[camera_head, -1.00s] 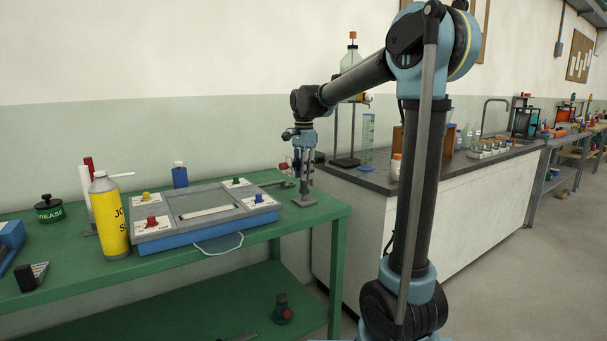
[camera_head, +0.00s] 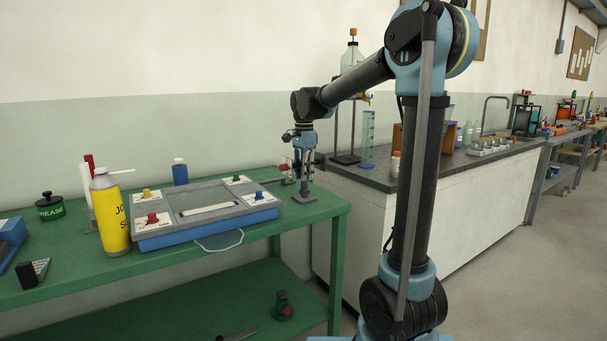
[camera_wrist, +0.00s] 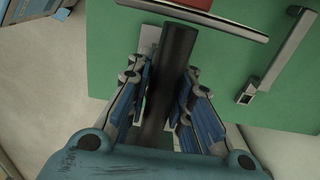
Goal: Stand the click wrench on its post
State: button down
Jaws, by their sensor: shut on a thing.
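My gripper (camera_head: 303,176) is over the right end of the green bench, pointing down. It is shut on a dark round shaft, which I take to be the click wrench's handle (camera_wrist: 174,62), between the fingers in the wrist view. A grey square base plate (camera_head: 304,198), seemingly the post's foot, is on the bench directly below; it also shows partly behind the shaft in the wrist view (camera_wrist: 149,37). The post and the wrench's lower part are mostly hidden by the fingers. I cannot tell whether the wrench touches the post.
A grey bar (camera_wrist: 285,55) lies on the bench beside the gripper. A blue-grey tray with colored knobs (camera_head: 205,212), a yellow can (camera_head: 110,213) and a blue bottle (camera_head: 180,173) stand to the left. A dark-topped counter (camera_head: 375,180) adjoins at right.

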jog(key=shift+f, duration=0.3)
jog(key=c, duration=1.4)
grip_release()
jog(key=shift+o, duration=0.2)
notch_tip(320, 180, up, 11)
jog(key=shift+w, duration=0.1)
jog(key=shift+d+r, duration=0.1)
jog(key=shift+r, duration=0.25)
jog(key=s+d+f+n+t, duration=0.1)
jog(key=s+d+f+n, duration=0.3)
jog(key=s+d+f, duration=0.65)
jog(key=s+d+f+n+t, duration=0.1)
jog(key=s+d+f+n, duration=0.45)
jog(key=s, duration=0.75)
jog(key=s+d+f+n, duration=0.1)
jog(key=s+d+f, duration=0.1)
jog(key=s+f, duration=0.2)
jog(key=s+d+f+n, duration=0.1)
jog(key=s+d+f, duration=0.2)
jog(key=f, duration=0.6)
jog(key=shift+s+f, duration=0.3)
jog(key=shift+s, duration=0.3)
